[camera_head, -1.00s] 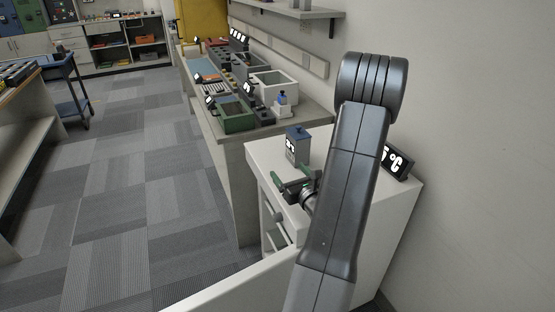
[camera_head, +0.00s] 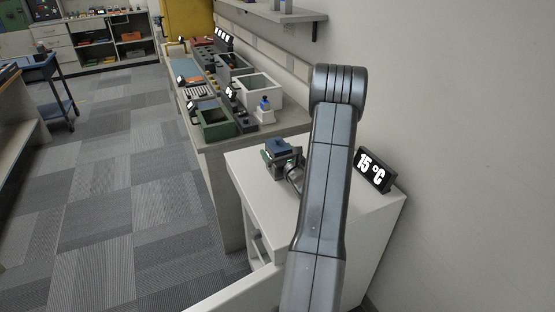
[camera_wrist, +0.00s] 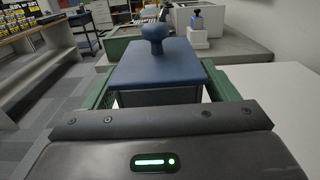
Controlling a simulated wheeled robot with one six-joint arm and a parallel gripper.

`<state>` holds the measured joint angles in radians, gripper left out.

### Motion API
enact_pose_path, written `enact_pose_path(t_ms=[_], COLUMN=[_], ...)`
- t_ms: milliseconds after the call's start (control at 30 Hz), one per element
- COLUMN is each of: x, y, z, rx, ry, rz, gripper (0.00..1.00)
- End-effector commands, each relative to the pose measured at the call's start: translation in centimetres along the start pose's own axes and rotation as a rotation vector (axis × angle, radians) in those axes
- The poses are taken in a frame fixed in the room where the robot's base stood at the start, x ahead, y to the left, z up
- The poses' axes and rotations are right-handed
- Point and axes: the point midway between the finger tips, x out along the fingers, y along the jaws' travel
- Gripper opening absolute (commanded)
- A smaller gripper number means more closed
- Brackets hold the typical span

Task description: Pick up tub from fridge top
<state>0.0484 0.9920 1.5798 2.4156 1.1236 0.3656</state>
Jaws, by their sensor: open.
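The tub is a grey box with a blue lid and knob (camera_head: 279,146), standing upright on the white fridge top (camera_head: 247,184). In the wrist view the tub's blue lid (camera_wrist: 158,70) fills the middle, just ahead of my gripper. My gripper (camera_head: 281,163) is at the tub, partly hidden behind my arm. In the wrist view its green fingers (camera_wrist: 162,92) are open, one on each side of the tub. I cannot tell whether either finger touches it. The tub's lower part is mostly hidden.
A "15 °C" display (camera_head: 375,170) stands on the fridge top to the right, near the wall. A shelf (camera_head: 273,12) hangs above.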

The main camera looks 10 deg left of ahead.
Motion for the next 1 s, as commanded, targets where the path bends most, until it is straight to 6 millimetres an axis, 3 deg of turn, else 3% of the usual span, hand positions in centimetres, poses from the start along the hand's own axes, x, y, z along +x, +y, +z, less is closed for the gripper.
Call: enact_pose_path(t_ms=[267, 533, 1000], x=[0.4, 0.3, 0.4], y=[0.0, 0.0, -0.1], z=[-0.1, 0.0, 1.1], rx=[0.001, 0.001, 0.000], ry=[0.000, 0.000, -0.004], rz=[-0.001, -0.001, -0.001], gripper=[0.80, 0.27, 0.26])
